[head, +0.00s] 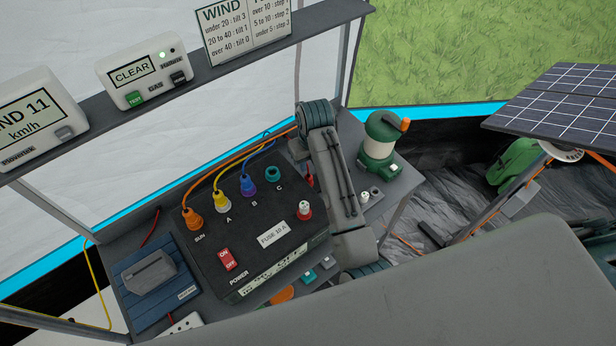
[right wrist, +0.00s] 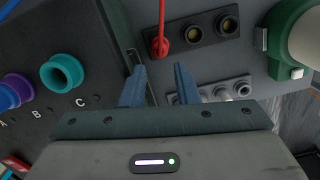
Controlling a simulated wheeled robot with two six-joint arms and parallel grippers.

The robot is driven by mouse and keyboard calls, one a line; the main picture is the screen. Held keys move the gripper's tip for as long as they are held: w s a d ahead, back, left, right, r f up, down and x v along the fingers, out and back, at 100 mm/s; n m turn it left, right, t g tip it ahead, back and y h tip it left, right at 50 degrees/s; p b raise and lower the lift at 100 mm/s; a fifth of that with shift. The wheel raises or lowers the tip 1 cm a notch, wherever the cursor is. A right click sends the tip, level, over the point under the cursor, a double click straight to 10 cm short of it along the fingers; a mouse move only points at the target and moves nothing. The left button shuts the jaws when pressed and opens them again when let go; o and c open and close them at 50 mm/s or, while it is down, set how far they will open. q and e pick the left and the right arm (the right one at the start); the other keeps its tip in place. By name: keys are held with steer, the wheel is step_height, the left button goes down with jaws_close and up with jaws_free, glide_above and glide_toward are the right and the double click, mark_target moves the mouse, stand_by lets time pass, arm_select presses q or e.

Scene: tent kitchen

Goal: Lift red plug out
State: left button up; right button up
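The red plug (right wrist: 161,46) stands in the left end of a dark socket plate (right wrist: 196,38) in the right wrist view, with a red cable rising from it. In the head view a bit of the red plug (head: 310,181) shows beside my right arm, which hides most of the plate. My right gripper (right wrist: 160,72) is open and empty. Its two blue fingers are apart, just below the plug in the picture and not closed on it. In the head view its fingers are hidden behind my arm. My left gripper is not in view.
The black power box (head: 222,250) with orange, yellow and purple plugs and an empty teal socket (right wrist: 62,73) stands left of the fingers. A lantern (head: 380,140) stands close on the right. A grey block of several metal connectors (right wrist: 225,90) lies near the right finger.

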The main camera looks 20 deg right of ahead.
mark_target(308, 174)
steer(key=shift+f, duration=0.4)
steer(key=f, duration=0.1)
steer(key=f+p, duration=0.1)
steer(key=f, duration=0.1)
steer(key=f+p, duration=0.1)
steer(key=f, duration=0.1)
steer(key=shift+w, duration=0.35)
steer(key=shift+f, duration=0.3)
steer(key=shift+a, duration=0.1)
steer(key=shift+w, duration=0.1)
steer(key=shift+c, duration=0.5)
jaws_close()
steer(key=shift+r, duration=0.1)
